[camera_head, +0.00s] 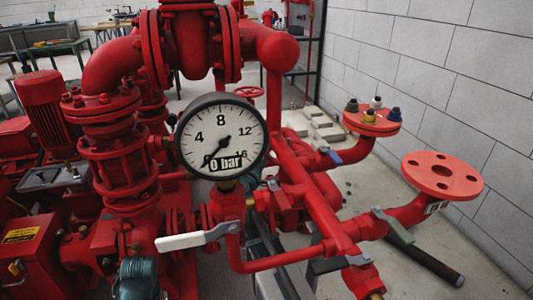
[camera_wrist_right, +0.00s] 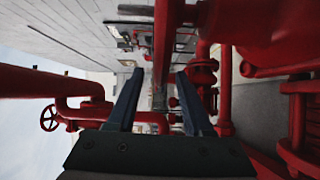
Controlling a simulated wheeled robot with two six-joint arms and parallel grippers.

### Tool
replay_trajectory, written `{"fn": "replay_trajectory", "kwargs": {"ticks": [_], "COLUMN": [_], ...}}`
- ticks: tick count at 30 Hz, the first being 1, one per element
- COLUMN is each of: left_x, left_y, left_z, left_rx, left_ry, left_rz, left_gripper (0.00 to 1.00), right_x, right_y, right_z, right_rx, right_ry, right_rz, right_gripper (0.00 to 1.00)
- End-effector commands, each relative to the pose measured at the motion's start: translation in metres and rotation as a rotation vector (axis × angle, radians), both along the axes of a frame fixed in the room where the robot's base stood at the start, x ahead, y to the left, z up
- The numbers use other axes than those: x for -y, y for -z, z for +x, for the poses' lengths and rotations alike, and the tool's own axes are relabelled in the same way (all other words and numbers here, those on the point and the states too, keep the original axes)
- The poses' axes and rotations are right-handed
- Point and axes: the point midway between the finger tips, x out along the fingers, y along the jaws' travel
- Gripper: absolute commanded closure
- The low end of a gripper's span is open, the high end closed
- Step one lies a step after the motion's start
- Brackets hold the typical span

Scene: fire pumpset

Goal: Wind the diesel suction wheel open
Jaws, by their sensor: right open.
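In the head view a small red handwheel (camera_head: 248,91) shows behind the pressure gauge, among red pipes. A red spoked handwheel (camera_wrist_right: 49,117) also shows at the left of the right wrist view, beside a red pipe. I cannot tell whether these are the same wheel or which is the diesel suction wheel. My right gripper (camera_wrist_right: 160,74) is open in the right wrist view, its two dark fingers apart. Nothing is held between them, and the spoked handwheel is off to their left. I cannot make out the right gripper clearly in the head view. My left gripper is not seen.
A pressure gauge (camera_head: 222,136) reading "0 bar" stands mid-view. A white lever (camera_head: 192,238) and a round red flange (camera_head: 441,174) stick out from the red pipework. A block wall (camera_head: 455,80) closes the right side. Some concrete floor is bare near the wall.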

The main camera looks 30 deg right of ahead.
Motion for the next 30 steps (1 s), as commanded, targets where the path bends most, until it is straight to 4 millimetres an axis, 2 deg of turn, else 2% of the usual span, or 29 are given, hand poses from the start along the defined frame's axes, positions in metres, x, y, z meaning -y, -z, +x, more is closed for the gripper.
{"fn": "replay_trajectory", "kwargs": {"ticks": [1,6,17,25,30], "left_x": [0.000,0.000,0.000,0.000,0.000], "left_y": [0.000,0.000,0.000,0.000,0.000], "left_z": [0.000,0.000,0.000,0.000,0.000], "left_rx": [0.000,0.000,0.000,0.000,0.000], "left_ry": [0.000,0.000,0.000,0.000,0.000], "left_rz": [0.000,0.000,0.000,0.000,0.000], "left_gripper": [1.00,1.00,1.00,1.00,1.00], "right_x": [0.005,0.014,0.016,0.016,0.016], "right_y": [0.000,0.000,0.000,0.000,0.000], "right_z": [0.006,0.013,0.014,0.014,0.014], "right_rx": [0.000,0.000,0.000,0.000,0.000], "right_ry": [0.000,0.000,-0.001,-0.001,-0.001], "right_rz": [0.000,0.000,0.000,0.000,0.000], "right_gripper": [0.49,0.49,0.49,0.98,1.00]}}
